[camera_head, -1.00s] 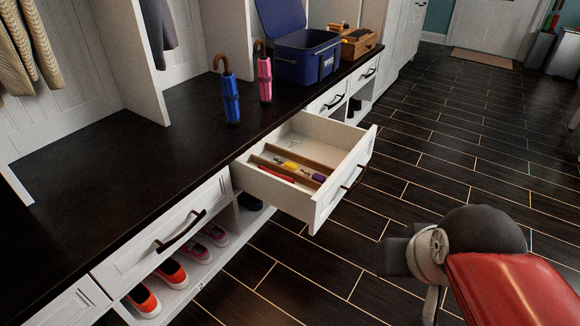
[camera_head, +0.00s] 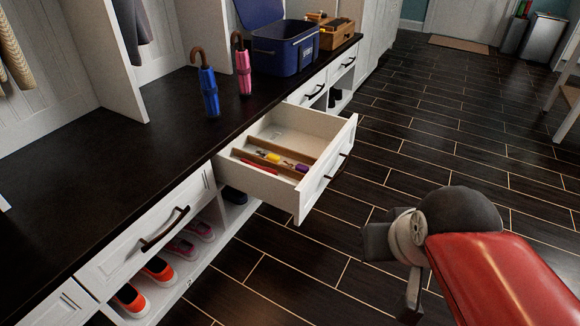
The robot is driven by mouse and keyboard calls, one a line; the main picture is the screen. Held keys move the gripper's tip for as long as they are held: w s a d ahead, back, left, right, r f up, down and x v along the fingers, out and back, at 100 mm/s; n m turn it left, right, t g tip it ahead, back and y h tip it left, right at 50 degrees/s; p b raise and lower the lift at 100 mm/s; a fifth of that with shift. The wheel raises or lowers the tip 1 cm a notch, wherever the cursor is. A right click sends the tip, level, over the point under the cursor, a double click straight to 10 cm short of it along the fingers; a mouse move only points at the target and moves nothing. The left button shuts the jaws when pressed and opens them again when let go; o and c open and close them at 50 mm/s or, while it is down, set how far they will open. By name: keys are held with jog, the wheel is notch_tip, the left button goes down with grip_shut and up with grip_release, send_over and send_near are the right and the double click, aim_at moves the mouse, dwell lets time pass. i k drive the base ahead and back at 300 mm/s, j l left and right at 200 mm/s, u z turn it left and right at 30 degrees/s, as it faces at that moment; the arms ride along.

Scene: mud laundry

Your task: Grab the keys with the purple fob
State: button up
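The open white drawer (camera_head: 325,190) juts out from under the dark bench top. Inside it are wooden dividers and small items with red, yellow and purple parts. The purple piece (camera_head: 301,168), likely the purple fob, lies at the front right end of the divided section. Its keys are too small to make out. A yellow piece (camera_head: 273,157) lies to its left, and a red piece (camera_head: 259,166) lies nearer the drawer's near wall. My red arm is at the lower right, apart from the drawer.
The dark bench top (camera_head: 110,165) holds a blue umbrella (camera_head: 209,92), a pink umbrella (camera_head: 242,70), an open blue cooler (camera_head: 285,50) and a wooden box (camera_head: 330,30). Shoes (camera_head: 160,270) sit on the shelf below. The dark floor (camera_head: 440,140) right of the drawer is clear.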

aim_at(300, 168)
jog(key=i+l+u, duration=0.35)
jog(key=i+l, duration=1.05)
jog(key=i, duration=0.1)
